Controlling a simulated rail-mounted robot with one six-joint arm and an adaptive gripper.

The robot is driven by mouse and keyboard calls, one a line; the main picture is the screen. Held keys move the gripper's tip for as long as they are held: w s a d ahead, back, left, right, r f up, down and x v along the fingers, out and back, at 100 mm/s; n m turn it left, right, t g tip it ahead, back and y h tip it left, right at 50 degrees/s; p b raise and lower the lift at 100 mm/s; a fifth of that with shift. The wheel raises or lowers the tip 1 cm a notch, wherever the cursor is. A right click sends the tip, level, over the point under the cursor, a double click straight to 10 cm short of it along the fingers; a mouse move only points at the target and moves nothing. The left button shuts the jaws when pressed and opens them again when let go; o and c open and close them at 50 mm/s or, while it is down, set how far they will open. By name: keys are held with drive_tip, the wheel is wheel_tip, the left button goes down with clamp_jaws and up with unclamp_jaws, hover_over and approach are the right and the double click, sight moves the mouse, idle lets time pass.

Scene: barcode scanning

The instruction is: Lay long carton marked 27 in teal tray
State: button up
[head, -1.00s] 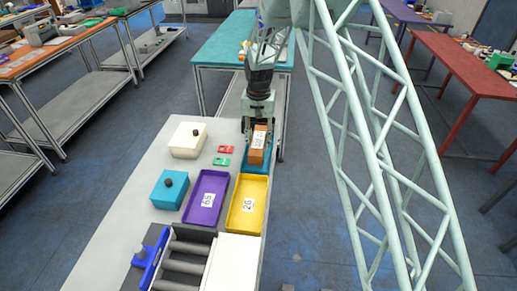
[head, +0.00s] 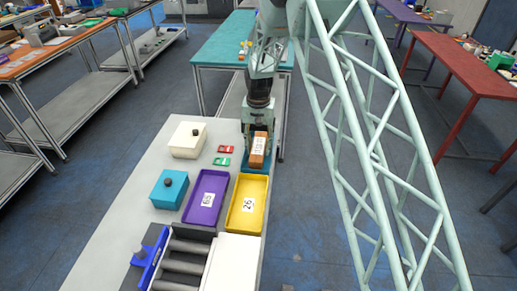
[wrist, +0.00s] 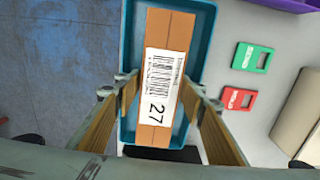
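The long orange-brown carton (wrist: 160,75), with a white barcode label reading 27, is between the two fingers of my gripper (wrist: 161,80) in the wrist view. The fingertips appear to press on its two long sides, so my gripper is shut on it. The teal tray (wrist: 207,22) lies beneath the carton, and its rim shows on both sides. In the head view the carton (head: 259,150) is over the teal tray (head: 257,169), low and lengthwise; I cannot tell whether it touches the tray floor. My gripper (head: 257,133) is above it and partly hides the tray.
A yellow tray marked 26 (head: 262,204) and a purple tray marked 65 (head: 222,185) lie close in front. Green (wrist: 251,57) and red (wrist: 236,99) cards, a cream box (head: 187,147) and a teal box (head: 163,193) stand to the left. The bench's right edge is close.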

sight(258, 146)
drive_tip(key=shift+r, duration=0.1)
wheel_tip(258, 146, up, 10)
drive_tip(key=shift+r+p, duration=0.25)
drive_tip(key=shift+p, duration=0.25)
drive_tip(key=shift+r, duration=0.8)
drive_tip(key=shift+r, duration=0.1)
idle(0.5)
